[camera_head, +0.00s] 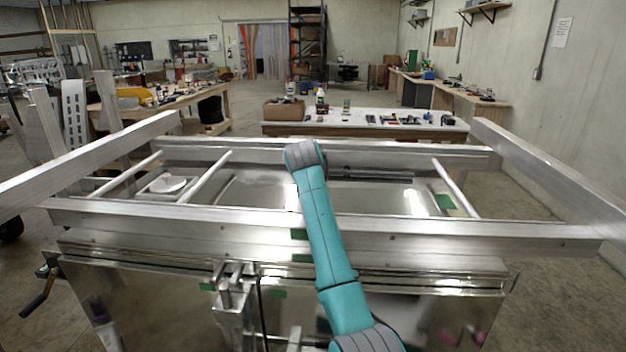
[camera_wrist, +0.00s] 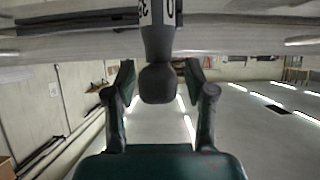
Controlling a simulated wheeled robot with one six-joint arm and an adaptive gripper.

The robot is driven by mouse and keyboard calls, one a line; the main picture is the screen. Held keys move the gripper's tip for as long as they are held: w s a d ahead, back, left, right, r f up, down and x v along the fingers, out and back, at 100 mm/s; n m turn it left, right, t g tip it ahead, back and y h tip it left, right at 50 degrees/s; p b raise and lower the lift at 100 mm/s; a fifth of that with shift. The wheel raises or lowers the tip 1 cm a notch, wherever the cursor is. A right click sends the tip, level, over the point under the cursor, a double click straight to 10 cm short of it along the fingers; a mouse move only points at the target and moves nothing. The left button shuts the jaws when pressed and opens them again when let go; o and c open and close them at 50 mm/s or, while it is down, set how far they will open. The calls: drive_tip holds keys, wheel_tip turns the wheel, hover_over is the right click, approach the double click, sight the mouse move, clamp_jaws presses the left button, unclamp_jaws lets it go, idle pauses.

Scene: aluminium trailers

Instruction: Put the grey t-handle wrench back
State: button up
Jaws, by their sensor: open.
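In the wrist view my gripper (camera_wrist: 159,77) is open, one finger on each side of a dark grey piece (camera_wrist: 158,84) with a rounded end. The piece comes down from the top edge between the fingers, with gaps at both sides, and its upper part carries a white label with dark figures. I cannot tell whether it is the grey t-handle wrench, as no crossbar shows. In the head view my gripper is hidden behind my arm. A long dark bar (camera_head: 372,173) shows on the trailer just right of my arm; I cannot tell what it is.
The aluminium trailer frame (camera_head: 330,225) spans the front, with raised side rails (camera_head: 545,172) and slanted bars (camera_head: 455,187). A tray with a white item (camera_head: 168,184) sits at its left. Behind stands a table (camera_head: 395,130) with tools and a cardboard box (camera_head: 284,110).

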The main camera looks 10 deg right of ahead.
clamp_jaws()
drive_tip(key=shift+r, duration=0.1)
drive_tip(key=shift+r, duration=0.55)
wheel_tip(320, 180, up, 2)
drive_tip(key=shift+r, duration=0.1)
drive_tip(key=s+d, duration=0.2)
drive_tip(key=d, duration=0.6)
drive_tip(key=s+d, duration=0.3)
drive_tip(key=d, duration=0.6)
drive_tip(key=shift+s, duration=0.3)
